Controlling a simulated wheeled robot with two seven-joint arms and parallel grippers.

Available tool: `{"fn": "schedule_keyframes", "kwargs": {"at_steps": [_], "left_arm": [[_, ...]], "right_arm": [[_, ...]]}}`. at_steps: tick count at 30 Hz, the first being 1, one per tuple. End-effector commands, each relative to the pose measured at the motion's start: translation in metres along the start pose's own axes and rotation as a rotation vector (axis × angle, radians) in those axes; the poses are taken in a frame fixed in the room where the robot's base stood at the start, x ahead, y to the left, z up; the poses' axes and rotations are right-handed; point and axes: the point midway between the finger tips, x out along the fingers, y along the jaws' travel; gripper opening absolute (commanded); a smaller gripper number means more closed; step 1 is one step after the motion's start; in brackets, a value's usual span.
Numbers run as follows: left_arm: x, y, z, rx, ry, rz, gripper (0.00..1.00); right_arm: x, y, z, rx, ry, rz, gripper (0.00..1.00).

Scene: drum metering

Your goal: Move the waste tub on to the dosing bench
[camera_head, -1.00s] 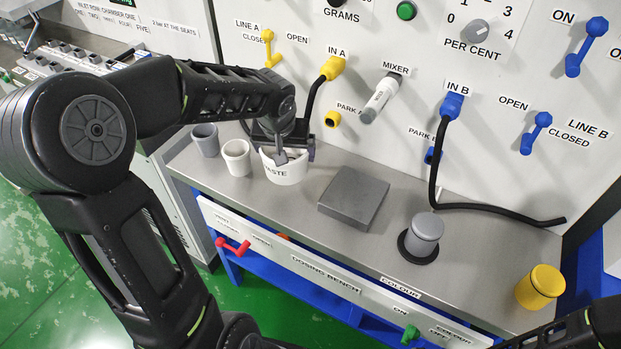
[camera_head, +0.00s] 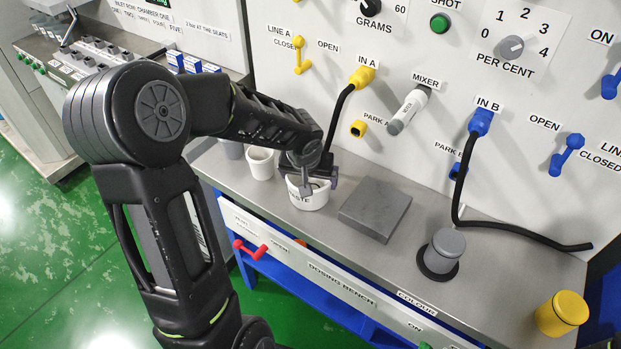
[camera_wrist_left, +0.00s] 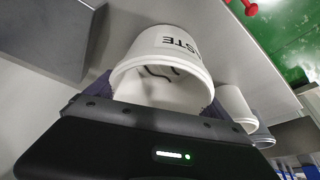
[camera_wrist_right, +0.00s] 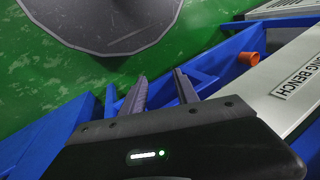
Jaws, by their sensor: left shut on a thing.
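The waste tub (camera_head: 308,199), white with dark "WASTE" lettering, is at the left part of the dosing bench (camera_head: 330,228). My left gripper (camera_head: 306,172) is shut on its rim side from behind. In the left wrist view the tub (camera_wrist_left: 165,48) sits between the two fingers, its open mouth facing the camera. I cannot tell whether its base touches the bench top. My right gripper (camera_wrist_right: 160,92) shows only in its wrist view, fingers apart and empty, over blue framework beside the bench front.
A white cup (camera_head: 260,164) and a grey cup (camera_head: 232,150) stand left of the tub. A grey square block (camera_head: 375,208) lies to its right. A grey lidded pot (camera_head: 442,252) and a yellow pot (camera_head: 562,314) stand further right. Bare bench lies between block and grey pot.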

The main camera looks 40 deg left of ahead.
Motion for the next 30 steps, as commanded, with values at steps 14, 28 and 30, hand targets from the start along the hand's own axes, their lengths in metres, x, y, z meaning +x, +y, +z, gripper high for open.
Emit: {"fn": "schedule_keyframes", "kwargs": {"at_steps": [14,28,30], "left_arm": [[0.002,0.0,0.001,0.001,0.0,0.0,1.0],[-0.025,0.0,-0.002,0.001,0.004,-0.001,1.0],[-0.039,0.0,-0.002,0.001,0.006,0.0,1.0]], "right_arm": [[0.004,0.001,0.0,0.0,0.0,0.0,0.36],[-0.003,-0.001,0.0,0.0,0.0,0.0,0.36],[-0.004,-0.002,0.0,0.0,0.0,0.0,0.36]]}}
